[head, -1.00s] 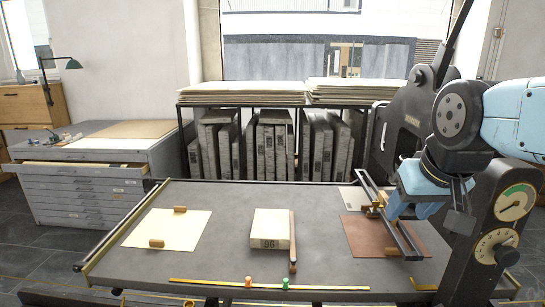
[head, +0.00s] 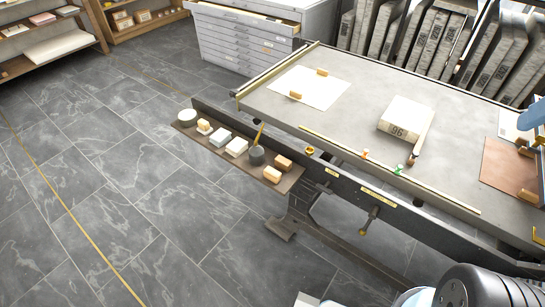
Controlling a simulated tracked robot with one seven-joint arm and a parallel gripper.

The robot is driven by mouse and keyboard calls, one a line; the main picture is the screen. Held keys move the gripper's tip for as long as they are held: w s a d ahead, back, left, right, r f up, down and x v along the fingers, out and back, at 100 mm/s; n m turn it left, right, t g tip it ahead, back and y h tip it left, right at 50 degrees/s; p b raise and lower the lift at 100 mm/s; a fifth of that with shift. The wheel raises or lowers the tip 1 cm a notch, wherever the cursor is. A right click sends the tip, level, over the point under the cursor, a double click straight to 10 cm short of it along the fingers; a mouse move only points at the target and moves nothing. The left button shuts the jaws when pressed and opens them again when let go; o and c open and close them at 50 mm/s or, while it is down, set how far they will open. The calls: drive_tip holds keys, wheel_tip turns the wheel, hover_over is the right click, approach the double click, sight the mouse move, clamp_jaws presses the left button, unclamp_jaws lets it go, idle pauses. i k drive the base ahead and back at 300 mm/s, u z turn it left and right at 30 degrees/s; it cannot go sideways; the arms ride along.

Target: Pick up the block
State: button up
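A pale cream block (head: 402,118) marked "96" lies flat on the grey press bed (head: 350,115), right of the middle of the head view. Several smaller blocks sit on a narrow dark shelf along the near left side of the press. They include a whitish block (head: 237,147), a grey-white block (head: 220,138), a tan block (head: 283,162) and an orange-tan block (head: 271,174). I cannot tell from the picture which of these the task means.
A cream sheet (head: 308,88) with small wooden pieces and a brown plate (head: 512,166) lie on the bed. A dark cup (head: 256,156) and a round pale tin (head: 187,116) share the narrow shelf. The tiled floor (head: 110,180) at left is clear.

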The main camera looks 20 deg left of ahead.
sight(282, 162)
drive_tip(key=u, duration=1.35)
drive_tip(key=k, duration=0.85)
drive_tip(key=u, duration=0.05)
drive_tip(key=i, duration=0.85)
drive_tip(key=z, duration=0.1)
